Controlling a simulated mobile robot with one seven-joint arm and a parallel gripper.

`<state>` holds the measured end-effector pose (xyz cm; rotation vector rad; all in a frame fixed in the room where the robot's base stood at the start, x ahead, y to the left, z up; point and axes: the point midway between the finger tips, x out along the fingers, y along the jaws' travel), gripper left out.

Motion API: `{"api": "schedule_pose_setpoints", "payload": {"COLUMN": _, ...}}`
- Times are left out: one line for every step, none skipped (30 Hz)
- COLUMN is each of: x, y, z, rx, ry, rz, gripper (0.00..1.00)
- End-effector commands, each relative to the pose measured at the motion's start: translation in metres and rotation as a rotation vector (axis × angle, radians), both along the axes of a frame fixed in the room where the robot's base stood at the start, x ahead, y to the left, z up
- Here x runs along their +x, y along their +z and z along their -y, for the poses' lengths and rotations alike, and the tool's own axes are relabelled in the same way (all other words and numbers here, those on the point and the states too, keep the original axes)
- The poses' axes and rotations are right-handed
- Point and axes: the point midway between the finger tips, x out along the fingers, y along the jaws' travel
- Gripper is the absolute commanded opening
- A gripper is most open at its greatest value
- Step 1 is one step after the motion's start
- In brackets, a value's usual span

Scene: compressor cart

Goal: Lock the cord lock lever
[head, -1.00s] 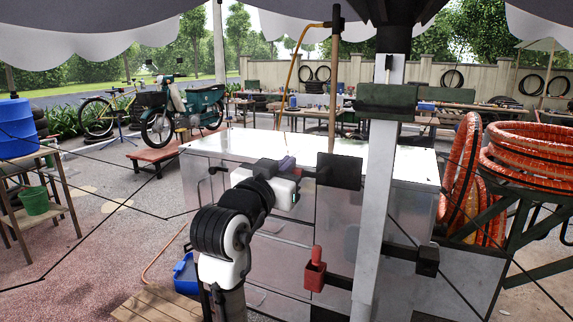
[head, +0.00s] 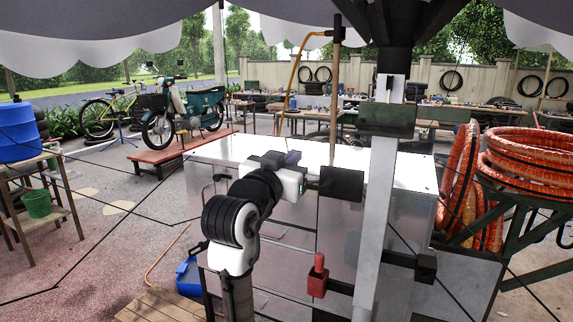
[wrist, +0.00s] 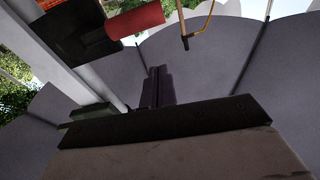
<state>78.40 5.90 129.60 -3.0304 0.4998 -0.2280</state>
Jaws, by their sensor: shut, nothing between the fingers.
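In the wrist view, a red cylinder (wrist: 136,19) sticks out of a dark block (wrist: 84,36) beside the pale post. It looks like the lever, but I see no label. In the head view, a red handle (head: 319,263) stands upright on a red body (head: 317,286) low on the post's left. I cannot tell whether both views show the same part. My gripper (wrist: 157,73) is shut and empty, its dark fingers apart from the red cylinder. In the head view, my gripper (head: 292,157) is above the red handle and left of a dark box (head: 342,184).
The pale post (head: 378,220) rises in front of the metal cart (head: 220,152), with a dark green block (head: 387,121) higher up. A thin brown pole (head: 334,100) carries an orange hose (head: 293,85). Orange coils (head: 525,160) stand at right. Space above the cart top is mostly clear.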

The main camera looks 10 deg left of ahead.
Motion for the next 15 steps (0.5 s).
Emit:
{"api": "schedule_pose_setpoints", "payload": {"x": -0.017, "y": -0.011, "z": -0.009, "rx": 0.0, "ry": 0.01, "rz": 0.009, "gripper": 0.0}}
{"api": "schedule_pose_setpoints", "payload": {"x": -0.024, "y": -0.012, "z": -0.011, "rx": 0.0, "ry": 0.011, "rz": 0.01, "gripper": 0.0}}
{"api": "schedule_pose_setpoints", "payload": {"x": -0.033, "y": -0.012, "z": -0.014, "rx": 0.0, "ry": 0.009, "rz": 0.01, "gripper": 0.0}}
{"api": "schedule_pose_setpoints", "payload": {"x": -0.039, "y": -0.014, "z": -0.016, "rx": 0.001, "ry": 0.009, "rz": 0.009, "gripper": 0.0}}
{"api": "schedule_pose_setpoints", "payload": {"x": -0.046, "y": -0.015, "z": -0.018, "rx": 0.001, "ry": 0.01, "rz": 0.01, "gripper": 0.0}}
{"api": "schedule_pose_setpoints", "payload": {"x": -0.053, "y": -0.015, "z": -0.02, "rx": 0.0, "ry": 0.008, "rz": 0.008, "gripper": 0.0}}
{"api": "schedule_pose_setpoints", "payload": {"x": -0.059, "y": -0.016, "z": -0.022, "rx": 0.0, "ry": 0.009, "rz": 0.008, "gripper": 0.0}}
{"api": "schedule_pose_setpoints", "payload": {"x": -0.064, "y": -0.017, "z": -0.024, "rx": 0.0, "ry": 0.009, "rz": 0.007, "gripper": 0.0}}
{"api": "schedule_pose_setpoints", "payload": {"x": -0.07, "y": -0.017, "z": -0.026, "rx": 0.0, "ry": 0.009, "rz": 0.007, "gripper": 0.0}}
{"api": "schedule_pose_setpoints", "payload": {"x": -0.074, "y": -0.017, "z": -0.027, "rx": 0.0, "ry": 0.008, "rz": 0.007, "gripper": 0.0}}
{"api": "schedule_pose_setpoints", "payload": {"x": -0.077, "y": -0.017, "z": -0.028, "rx": 0.0, "ry": 0.008, "rz": 0.006, "gripper": 0.0}}
{"api": "schedule_pose_setpoints", "payload": {"x": -0.081, "y": -0.017, "z": -0.029, "rx": 0.0, "ry": 0.007, "rz": 0.007, "gripper": 0.0}}
{"api": "schedule_pose_setpoints", "payload": {"x": -0.084, "y": -0.017, "z": -0.03, "rx": 0.0, "ry": 0.007, "rz": 0.007, "gripper": 0.0}}
{"api": "schedule_pose_setpoints", "payload": {"x": -0.085, "y": -0.018, "z": -0.03, "rx": 0.0, "ry": 0.006, "rz": 0.007, "gripper": 0.0}}
{"api": "schedule_pose_setpoints", "payload": {"x": -0.087, "y": -0.018, "z": -0.031, "rx": -0.001, "ry": 0.006, "rz": 0.006, "gripper": 0.0}}
